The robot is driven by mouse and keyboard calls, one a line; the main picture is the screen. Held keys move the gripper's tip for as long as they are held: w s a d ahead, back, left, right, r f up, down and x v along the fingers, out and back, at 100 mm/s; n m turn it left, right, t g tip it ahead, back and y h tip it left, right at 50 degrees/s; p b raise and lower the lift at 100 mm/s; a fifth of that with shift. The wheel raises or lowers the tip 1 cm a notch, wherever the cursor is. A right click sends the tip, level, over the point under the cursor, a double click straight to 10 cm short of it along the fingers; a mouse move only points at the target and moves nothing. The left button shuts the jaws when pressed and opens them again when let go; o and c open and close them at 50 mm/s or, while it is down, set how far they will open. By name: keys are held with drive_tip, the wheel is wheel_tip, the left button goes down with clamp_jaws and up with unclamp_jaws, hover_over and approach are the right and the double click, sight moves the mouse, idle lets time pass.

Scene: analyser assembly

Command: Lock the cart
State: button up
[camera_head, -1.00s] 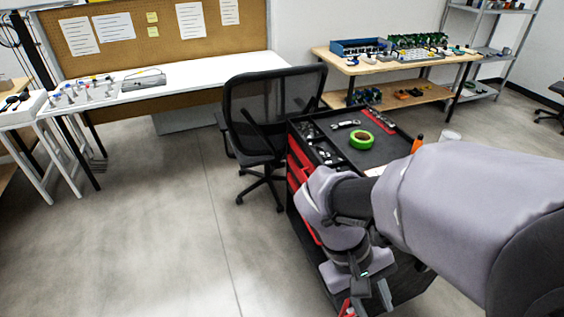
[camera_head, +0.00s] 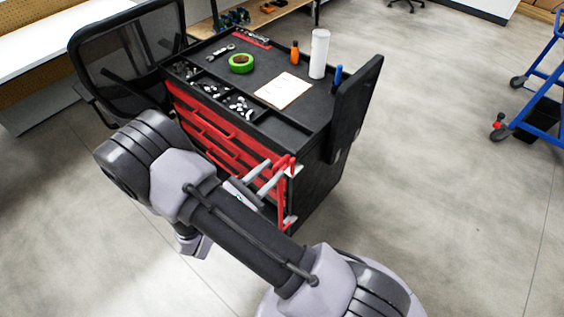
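The cart (camera_head: 272,122) is black with red drawer fronts (camera_head: 215,130) and stands in the upper middle. A red upright bar (camera_head: 282,205) with pale metal brackets runs down its front right corner. The drawers look closed where they show. My gripper (camera_head: 265,177) is at this corner, in front of the drawers, with its two grey fingers pointing at the top of the red bar. My arm hides the gripper's base and the lower drawers. I cannot tell whether the fingers touch the bar or are shut on it.
On the cart top are green tape (camera_head: 241,63), a wrench (camera_head: 221,52), a paper (camera_head: 283,91), an orange bottle (camera_head: 295,52) and a white cylinder (camera_head: 319,54). A black panel (camera_head: 356,112) stands at its right side. A black chair (camera_head: 128,58) is left. Floor right is clear before a blue frame (camera_head: 545,80).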

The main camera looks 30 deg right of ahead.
sight(277, 165)
drive_tip(key=b+x, duration=0.1)
drive_tip(key=x, duration=0.4)
drive_tip(key=shift+w+d, duration=0.15)
drive_tip(key=shift+d, duration=0.15)
drive_tip(key=shift+c, duration=0.2)
clamp_jaws()
idle(0.9)
